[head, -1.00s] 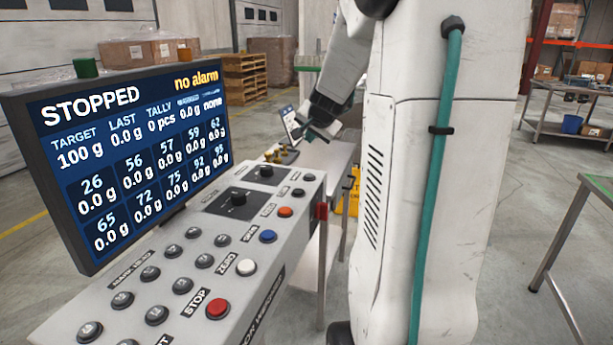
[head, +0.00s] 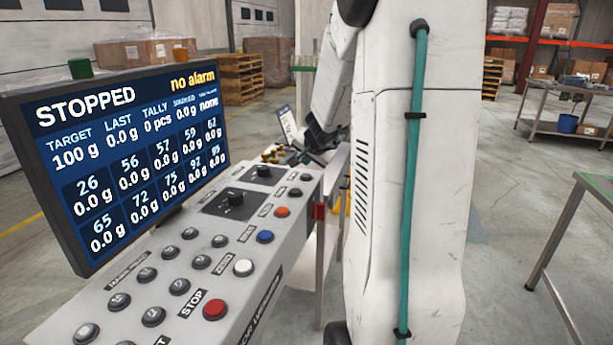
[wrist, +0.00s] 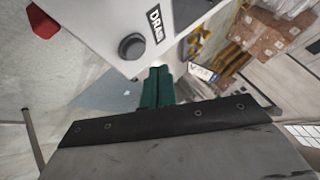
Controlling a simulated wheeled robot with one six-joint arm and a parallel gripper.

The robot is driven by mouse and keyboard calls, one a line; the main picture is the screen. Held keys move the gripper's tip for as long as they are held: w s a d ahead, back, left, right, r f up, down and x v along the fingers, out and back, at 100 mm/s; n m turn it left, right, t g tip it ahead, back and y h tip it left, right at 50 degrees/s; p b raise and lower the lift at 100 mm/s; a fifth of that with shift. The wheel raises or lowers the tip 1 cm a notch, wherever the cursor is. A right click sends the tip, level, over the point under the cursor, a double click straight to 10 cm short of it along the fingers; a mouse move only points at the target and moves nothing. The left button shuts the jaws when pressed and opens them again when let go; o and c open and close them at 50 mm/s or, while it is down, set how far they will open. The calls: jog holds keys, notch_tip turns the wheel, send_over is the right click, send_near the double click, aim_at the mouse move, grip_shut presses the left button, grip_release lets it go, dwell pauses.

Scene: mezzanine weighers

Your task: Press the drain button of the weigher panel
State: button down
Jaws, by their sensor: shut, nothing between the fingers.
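The weigher panel (head: 262,295) has a grey sloping top with several buttons. In the wrist view the dark round drain button (wrist: 132,46) sits beside a black label (wrist: 157,24) whose visible letters read "DRA". In the head view the dark button near the far right end (head: 294,192) appears to be the same one. My gripper (wrist: 157,72) shows green fingertips, shut and empty, just off the panel's edge and close to the button, apart from it in the picture. In the head view my gripper is small and partly hidden beyond the panel's far end.
The screen (head: 125,160) reads "STOPPED" and "no alarm". Red (head: 215,309), white (head: 243,267), blue (head: 264,236) and orange (head: 282,212) buttons line the panel's right side. A red box (head: 319,210) juts from its side. A green-edged table (head: 590,200) stands right.

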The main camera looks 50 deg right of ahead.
aim_at(307, 177)
jog(key=shift+f, duration=0.8)
jog(key=shift+f, duration=0.15)
dwell(1.5)
jog(key=shift+f, duration=0.3)
jog(key=shift+f, duration=0.4)
dwell(0.5)
dwell(0.4)
jog(key=shift+r, duration=0.85)
jog(key=shift+r, duration=2.5)
